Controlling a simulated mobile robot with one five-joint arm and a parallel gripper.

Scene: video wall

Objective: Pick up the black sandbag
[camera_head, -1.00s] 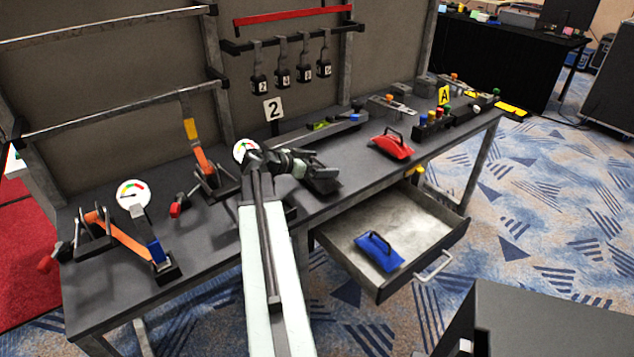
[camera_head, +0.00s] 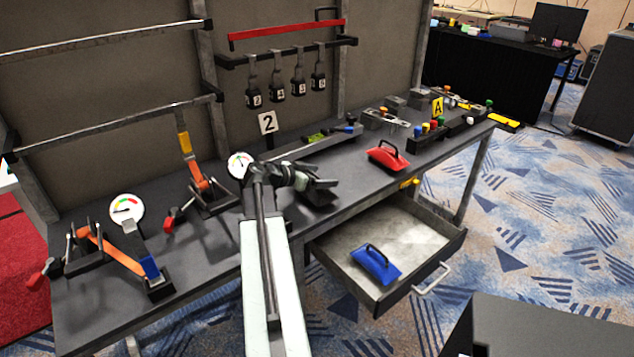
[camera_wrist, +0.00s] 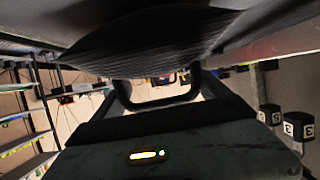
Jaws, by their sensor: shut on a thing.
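The black sandbag (camera_head: 318,196) is at the end of my arm over the middle of the workbench, right of centre in the head view. My gripper (camera_head: 303,181) is shut on it, and the jaws and the bag's upper part overlap there. Its grip point is partly hidden by dark parts. In the wrist view, dark surfaces and a black loop fill much of the frame; I cannot clearly separate bag from gripper. Whether the bag is clear of the bench top is hard to tell.
A red sandbag (camera_head: 388,159) lies on the workbench (camera_head: 345,160) to the right. A blue sandbag (camera_head: 377,265) lies in the open drawer (camera_head: 345,242) below. Orange-armed clamps and gauges stand to the left. Several numbered black tags hang from the rack behind.

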